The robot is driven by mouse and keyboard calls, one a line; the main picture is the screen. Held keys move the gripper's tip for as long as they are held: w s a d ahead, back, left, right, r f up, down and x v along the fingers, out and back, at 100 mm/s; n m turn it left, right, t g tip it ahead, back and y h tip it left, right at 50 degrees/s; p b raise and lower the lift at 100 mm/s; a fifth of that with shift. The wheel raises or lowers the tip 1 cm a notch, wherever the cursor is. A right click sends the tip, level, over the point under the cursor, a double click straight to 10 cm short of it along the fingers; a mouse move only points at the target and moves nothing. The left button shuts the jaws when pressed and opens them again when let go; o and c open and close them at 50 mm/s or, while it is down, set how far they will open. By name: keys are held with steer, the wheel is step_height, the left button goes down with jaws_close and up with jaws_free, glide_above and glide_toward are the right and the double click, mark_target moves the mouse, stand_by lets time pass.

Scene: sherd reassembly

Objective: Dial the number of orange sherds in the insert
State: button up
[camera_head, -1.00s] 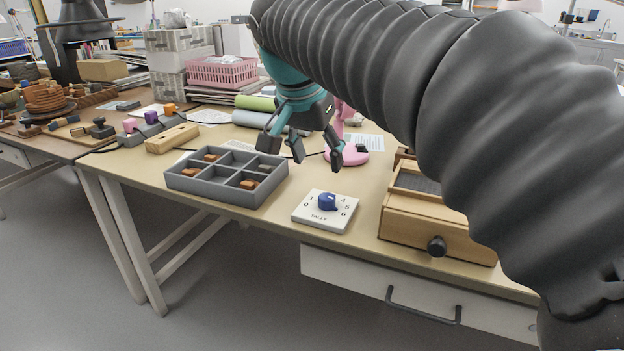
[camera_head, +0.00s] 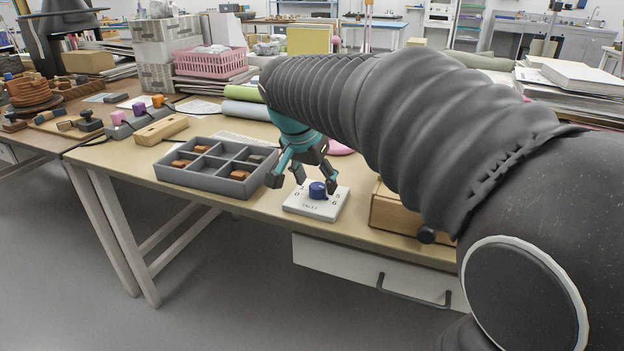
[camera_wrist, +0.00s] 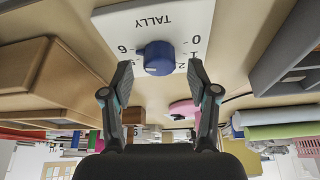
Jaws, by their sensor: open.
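The grey insert (camera_head: 215,187), a divided tray, stands on the table in the head view. Brown-orange sherds lie in it: one at the left (camera_head: 180,163), one at the back (camera_head: 200,149) and one at the front right (camera_head: 239,174). A greyer piece (camera_head: 256,158) seems to lie in the back right compartment. The white TALLY plate (camera_head: 300,208) with its blue knob (camera_head: 317,190) is right of the insert. My gripper (camera_wrist: 159,77) is open, its fingertips either side of the knob in the wrist view, apparently not touching. A pale mark shows on the knob, facing away from TALLY.
A wooden box (camera_head: 392,212) stands just right of the plate, partly hidden by my arm. A wooden block (camera_head: 162,130) and coloured cubes lie behind the insert. Rolls (camera_head: 248,110) and a pink basket (camera_head: 209,62) are at the back.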

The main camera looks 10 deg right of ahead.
steer(key=shift+w+d+f, duration=0.15)
steer(key=shift+d+f, duration=0.05)
steer(key=shift+f, duration=0.5)
jaws_close()
